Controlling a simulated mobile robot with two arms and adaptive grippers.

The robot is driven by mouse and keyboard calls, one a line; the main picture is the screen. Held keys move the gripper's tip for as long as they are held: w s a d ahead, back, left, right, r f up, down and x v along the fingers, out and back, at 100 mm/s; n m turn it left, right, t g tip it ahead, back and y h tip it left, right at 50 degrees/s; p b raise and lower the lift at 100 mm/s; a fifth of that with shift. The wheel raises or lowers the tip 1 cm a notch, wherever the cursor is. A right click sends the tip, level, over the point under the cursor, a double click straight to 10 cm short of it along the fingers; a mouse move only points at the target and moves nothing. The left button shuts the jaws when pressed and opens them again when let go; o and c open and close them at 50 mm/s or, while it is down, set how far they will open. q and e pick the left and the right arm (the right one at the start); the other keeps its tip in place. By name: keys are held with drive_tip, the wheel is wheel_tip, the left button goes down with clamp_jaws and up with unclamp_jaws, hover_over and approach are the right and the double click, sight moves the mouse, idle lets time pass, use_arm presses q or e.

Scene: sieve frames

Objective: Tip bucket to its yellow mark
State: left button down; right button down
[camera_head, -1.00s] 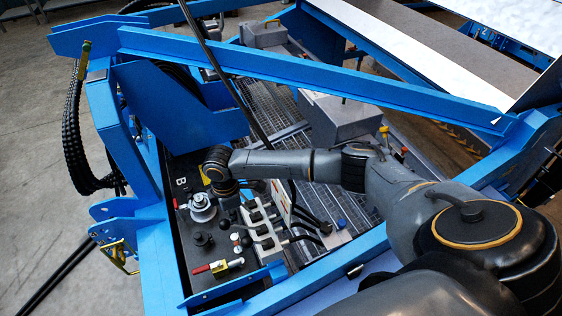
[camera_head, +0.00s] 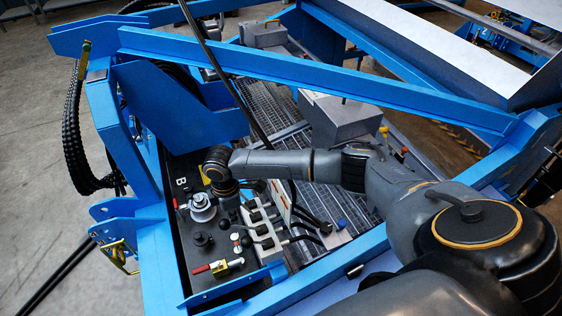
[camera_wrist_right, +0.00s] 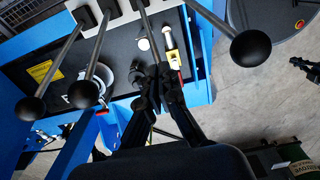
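My right gripper (camera_head: 228,205) is over the lever bank on the black control panel (camera_head: 205,270), partly hidden by my wrist. In the right wrist view its fingers (camera_wrist_right: 157,80) are closed around the rod of one lever (camera_wrist_right: 146,30); that lever's end is hidden between them. Other levers with black ball knobs (camera_wrist_right: 250,48) stand to both sides. A large pale-walled part (camera_head: 430,45) in a blue frame at the upper right of the head view looks like the bucket, but I cannot be sure. I cannot make out its yellow mark. My left gripper is not in view.
A metal grating (camera_head: 265,100) and a grey box (camera_head: 340,120) lie behind. A red-handled valve (camera_head: 218,267) is near the panel's front.

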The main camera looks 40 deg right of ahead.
drive_tip(key=shift+a+r, duration=0.1)
idle(0.4)
drive_tip(key=shift+d, duration=0.3)
drive_tip(key=s+d+p, duration=0.2)
drive_tip(key=d+p, duration=0.1)
drive_tip(key=d, duration=0.3)
drive_tip(key=shift+d, duration=0.35)
drive_tip(key=shift+w, duration=0.1)
wheel_tip(320, 180, up, 7)
drive_tip(key=p, duration=0.7)
